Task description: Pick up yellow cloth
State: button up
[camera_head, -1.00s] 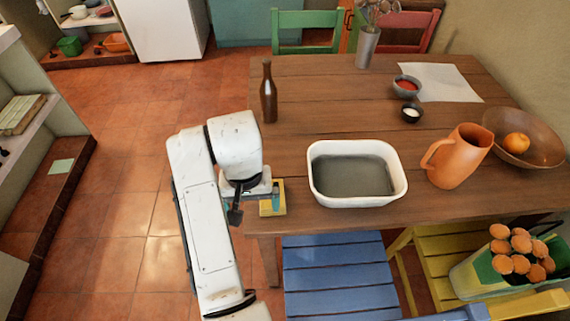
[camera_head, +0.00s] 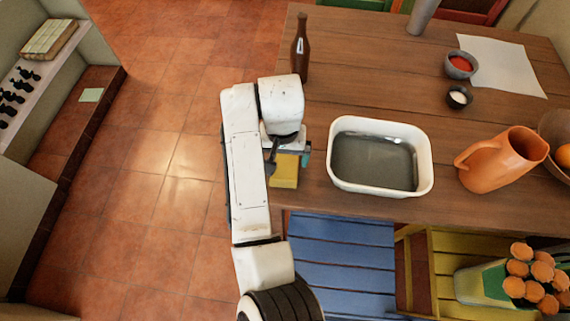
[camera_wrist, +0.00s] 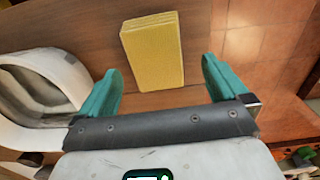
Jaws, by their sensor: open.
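The yellow cloth (camera_wrist: 153,52) is a folded, flat rectangle on the wooden table. In the head view, the cloth (camera_head: 284,172) lies at the table's left front corner, partly hidden behind my arm. My gripper (camera_wrist: 160,75) is open, with teal fingers spread wide. In the wrist view the cloth lies in line with the gap between the fingers, mostly beyond their tips. Nothing is between the fingers. In the head view my gripper (camera_head: 288,152) is at the cloth's far edge; contact cannot be told.
A white basin (camera_head: 426,175) of grey water stands right of the cloth on the table (camera_head: 400,95). A brown bottle (camera_head: 301,50) stands behind, an orange jug (camera_head: 500,160) farther right. A blue chair (camera_head: 340,250) is below the front edge. Open tiled floor lies left.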

aim_at(285, 164)
jog(key=shift+d+f, duration=0.2)
jog(key=shift+f, duration=2.1)
jog(key=c, duration=1)
jog(key=shift+o, duration=0.2)
jog(key=shift+r, duration=0.1)
jog(key=shift+r, duration=0.5)
jog(key=s+r, duration=0.1)
jog(key=r, duration=0.1)
jog(key=s+r, duration=0.2)
jog(key=r, duration=0.1)
jog(key=s+r, duration=0.1)
jog(key=r, duration=0.1)
jog(key=shift+s+d+r, duration=0.3)
jog(key=shift+s+r, duration=0.05)
jog(key=s+d+r+p, duration=0.1)
jog(key=s+r+p, duration=0.3)
jog(key=s, duration=0.5)
jog(key=shift+d+p, duration=0.15)
jog(key=shift+p, duration=0.3)
jog(key=shift+s, duration=0.1)
